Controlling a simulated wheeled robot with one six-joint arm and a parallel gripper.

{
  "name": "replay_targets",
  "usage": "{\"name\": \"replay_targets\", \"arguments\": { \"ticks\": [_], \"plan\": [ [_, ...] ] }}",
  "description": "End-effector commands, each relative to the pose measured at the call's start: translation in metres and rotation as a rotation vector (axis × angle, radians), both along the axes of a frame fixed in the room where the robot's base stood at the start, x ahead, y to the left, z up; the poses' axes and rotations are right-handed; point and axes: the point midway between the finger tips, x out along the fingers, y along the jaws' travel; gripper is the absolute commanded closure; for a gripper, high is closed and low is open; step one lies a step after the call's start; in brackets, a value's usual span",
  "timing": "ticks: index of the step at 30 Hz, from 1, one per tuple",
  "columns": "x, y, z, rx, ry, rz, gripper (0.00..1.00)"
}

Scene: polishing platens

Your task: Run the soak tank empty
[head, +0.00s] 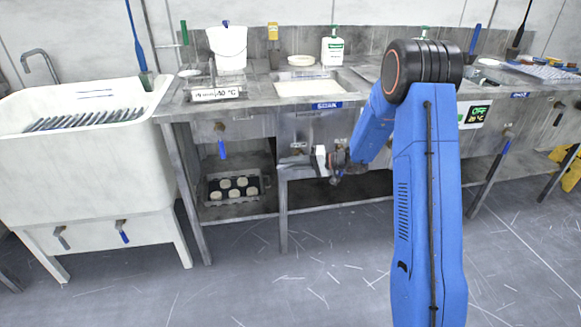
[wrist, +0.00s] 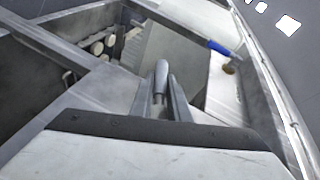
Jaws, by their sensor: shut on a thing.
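The soak tank (head: 308,88) is a rectangular basin set in the metal bench, with a blue label on its front edge that appears to read SOAK. Its inside is pale and whitish; I cannot tell the liquid level. My gripper (head: 328,161) is low at the front of the bench, below this tank. In the wrist view my gripper (wrist: 161,98) is shut on a grey lever handle (wrist: 161,76), one finger on each side. In the head view my gripper and arm hide most of that lever. I cannot tell whether the valve is open.
A tray with pale discs (head: 233,188) sits on the lower shelf. A white sink (head: 85,150) stands at left, with two levers beneath. A white bucket (head: 228,47) stands on the bench. The floor in front is clear.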

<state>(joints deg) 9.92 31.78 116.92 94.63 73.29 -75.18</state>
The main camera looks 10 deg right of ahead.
Motion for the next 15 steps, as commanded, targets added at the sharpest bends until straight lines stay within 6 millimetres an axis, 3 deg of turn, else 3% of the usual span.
{"name": "replay_targets", "arguments": {
  "ticks": [15],
  "plan": [
    [-0.0010,0.0020,0.0087,0.215,0.004,0.001,1.00]
  ]
}}
